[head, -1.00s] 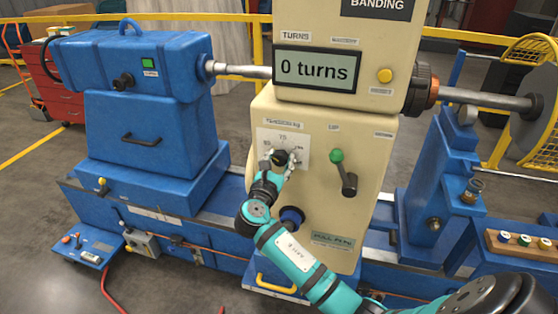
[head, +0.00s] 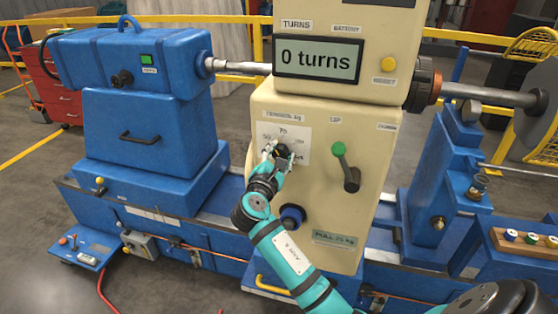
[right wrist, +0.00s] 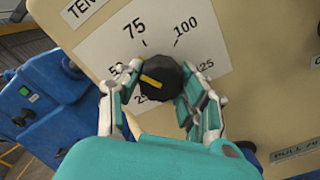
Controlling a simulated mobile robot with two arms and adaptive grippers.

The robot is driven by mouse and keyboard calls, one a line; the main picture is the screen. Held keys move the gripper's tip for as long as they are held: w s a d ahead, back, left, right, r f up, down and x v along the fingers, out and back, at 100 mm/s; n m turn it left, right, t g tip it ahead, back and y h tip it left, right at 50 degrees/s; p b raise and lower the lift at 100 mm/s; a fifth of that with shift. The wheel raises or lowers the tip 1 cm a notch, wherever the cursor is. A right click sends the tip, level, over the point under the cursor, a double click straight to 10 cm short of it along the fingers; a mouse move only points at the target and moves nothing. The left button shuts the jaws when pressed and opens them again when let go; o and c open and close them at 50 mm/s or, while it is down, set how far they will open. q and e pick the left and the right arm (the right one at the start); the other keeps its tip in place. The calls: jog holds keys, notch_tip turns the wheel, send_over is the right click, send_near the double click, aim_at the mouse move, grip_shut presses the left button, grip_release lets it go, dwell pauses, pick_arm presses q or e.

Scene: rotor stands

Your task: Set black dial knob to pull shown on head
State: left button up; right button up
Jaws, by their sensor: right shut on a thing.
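The black dial knob (right wrist: 168,82) sits on a white scale plate (right wrist: 120,38) on the cream head (head: 325,125). In the right wrist view its yellow pointer mark lies toward the left, near the partly covered 50. The 75 and 100 marks are clear above it. My right gripper (right wrist: 160,100) is shut on the knob, one finger on each side; it also shows in the head view (head: 279,155). A green label (head: 334,239) low on the head reads "PULL" and a kg value too blurred to read surely. My left gripper is not in view.
A green-knobbed lever (head: 345,165) is to the right of the dial. A dark blue round knob (head: 292,216) is below it, close to my right arm. The display (head: 318,58) above reads "0 turns". A yellow handle (head: 285,286) is at the bottom.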

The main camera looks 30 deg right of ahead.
jog(key=m+b, duration=0.2)
jog(key=m, duration=0.2)
jog(key=shift+f+b, duration=0.15)
jog(key=shift+b, duration=0.2)
jog(key=shift+m+b, duration=0.5)
jog(key=shift+m, duration=0.2)
jog(key=o, duration=1.2)
jog(key=shift+r, duration=0.2)
jog(key=shift+s+a, duration=0.1)
jog(key=shift+a, duration=0.05)
jog(key=v, duration=1.1)
jog(key=shift+s+a, duration=0.25)
